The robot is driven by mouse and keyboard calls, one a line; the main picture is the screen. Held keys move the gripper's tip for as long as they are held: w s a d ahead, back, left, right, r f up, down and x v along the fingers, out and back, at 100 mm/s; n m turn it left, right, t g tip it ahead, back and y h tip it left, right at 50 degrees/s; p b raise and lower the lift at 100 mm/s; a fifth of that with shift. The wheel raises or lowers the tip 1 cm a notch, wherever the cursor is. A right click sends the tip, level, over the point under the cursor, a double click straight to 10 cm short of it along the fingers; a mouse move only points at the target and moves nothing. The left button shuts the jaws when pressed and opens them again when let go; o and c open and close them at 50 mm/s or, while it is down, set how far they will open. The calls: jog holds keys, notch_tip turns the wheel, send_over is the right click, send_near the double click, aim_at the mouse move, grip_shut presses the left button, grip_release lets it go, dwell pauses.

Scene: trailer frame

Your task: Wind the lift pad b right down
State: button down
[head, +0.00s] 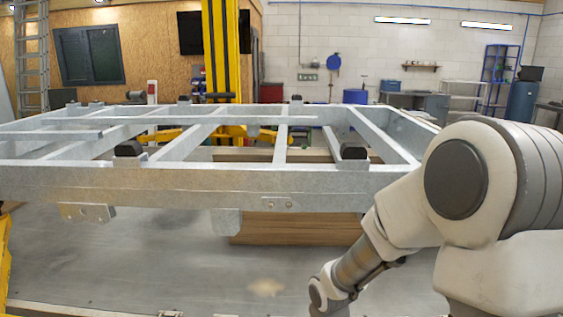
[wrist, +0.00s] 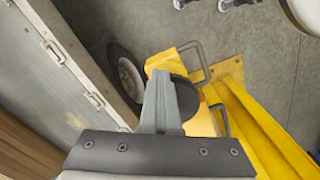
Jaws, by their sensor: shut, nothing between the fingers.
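In the wrist view my gripper (wrist: 160,78) is shut and empty, its grey fingers together. Just behind the fingers is a dark round pad (wrist: 187,98) on a yellow lift arm (wrist: 168,60). The fingers cover part of the pad, and I cannot tell whether they touch it. No label shows, so I cannot tell whether this is pad b. In the head view my arm reaches down at the lower right and my gripper is out of frame.
The galvanised trailer frame (head: 180,182) spans the head view, with wooden boards (head: 290,228) below. A yellow post (head: 222,50) stands behind it. The wrist view shows a dark wheel (wrist: 124,76), a grey panel with handles (wrist: 45,60) at left, and yellow beams (wrist: 255,125) at right.

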jog(key=shift+s+a, duration=0.15)
jog(key=s, duration=0.1)
jog(key=s+a, duration=0.1)
jog(key=shift+s+a, duration=0.25)
jog(key=shift+s, duration=0.15)
dwell(0.7)
jog(key=shift+s+a, duration=0.2)
jog(key=shift+a, duration=0.15)
dwell(0.4)
jog(key=shift+s+d, duration=0.1)
jog(key=shift+s, duration=0.05)
notch_tip(320, 180, up, 6)
jog(key=p, duration=0.6)
jog(key=shift+s+d, duration=0.15)
jog(key=shift+s, duration=0.1)
